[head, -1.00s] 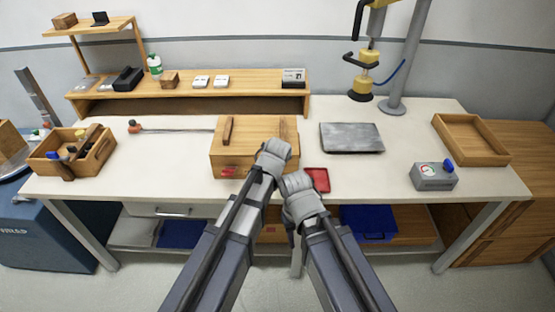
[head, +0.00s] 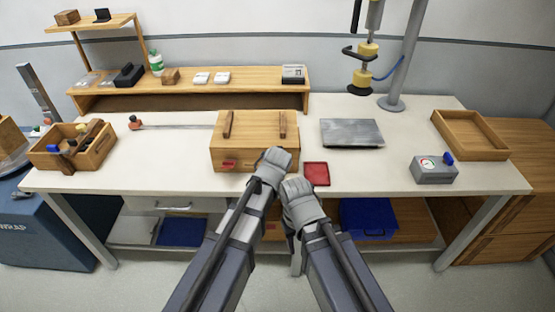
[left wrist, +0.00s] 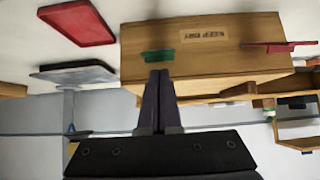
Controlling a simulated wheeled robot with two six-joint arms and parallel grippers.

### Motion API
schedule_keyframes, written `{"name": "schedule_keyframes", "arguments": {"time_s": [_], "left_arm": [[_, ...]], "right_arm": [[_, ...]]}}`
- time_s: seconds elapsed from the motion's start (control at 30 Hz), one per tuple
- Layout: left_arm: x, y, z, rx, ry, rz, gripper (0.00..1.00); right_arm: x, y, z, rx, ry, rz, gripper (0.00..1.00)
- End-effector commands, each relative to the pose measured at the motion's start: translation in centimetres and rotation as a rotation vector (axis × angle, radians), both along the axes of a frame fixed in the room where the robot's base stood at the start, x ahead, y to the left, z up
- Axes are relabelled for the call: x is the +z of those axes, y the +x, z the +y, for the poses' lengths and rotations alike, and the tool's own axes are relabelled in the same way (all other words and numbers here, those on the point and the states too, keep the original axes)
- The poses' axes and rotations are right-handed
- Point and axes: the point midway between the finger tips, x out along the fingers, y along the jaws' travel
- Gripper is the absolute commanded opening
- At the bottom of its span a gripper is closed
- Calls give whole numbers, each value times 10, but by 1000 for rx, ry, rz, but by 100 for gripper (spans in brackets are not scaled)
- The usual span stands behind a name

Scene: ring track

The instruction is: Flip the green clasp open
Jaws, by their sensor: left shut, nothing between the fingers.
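The wooden box (head: 255,150) stands at the front middle of the bench with its lid down. The green clasp (left wrist: 157,56) lies on the box's front face in the left wrist view, beside a "KEEP DRY" label (left wrist: 203,33). In the head view my left gripper hides the clasp. My left gripper (head: 273,160) is shut and empty. Its fingertips (left wrist: 159,73) are right by the green clasp; I cannot tell whether they touch it. A red clasp (left wrist: 280,46) juts out from the box front; it also shows in the head view (head: 229,163). My right gripper (head: 297,188) is beside the left one, its fingers unclear.
A red tray (head: 316,174) lies just right of the box, with a grey metal plate (head: 351,133) behind it. A grey gauge box (head: 434,170) and a wooden tray (head: 470,136) are at the right. A tool crate (head: 75,148) is at the left.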

Motion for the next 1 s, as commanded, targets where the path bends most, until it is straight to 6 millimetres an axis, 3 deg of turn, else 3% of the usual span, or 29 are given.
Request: {"name": "schedule_keyframes", "arguments": {"time_s": [0.3, 0.77, 1.0], "left_arm": [[1, -14, 0, 0, 0, 0, 0], [2, -17, 1, -1, -1, 0, 0], [6, -36, 11, 0, 0, 0, 0]], "right_arm": [[1, 0, 0, 0, 0, 0, 50], [2, 0, 0, 0, 0, 0, 50], [6, 0, 0, 0, 0, 0, 50]]}}
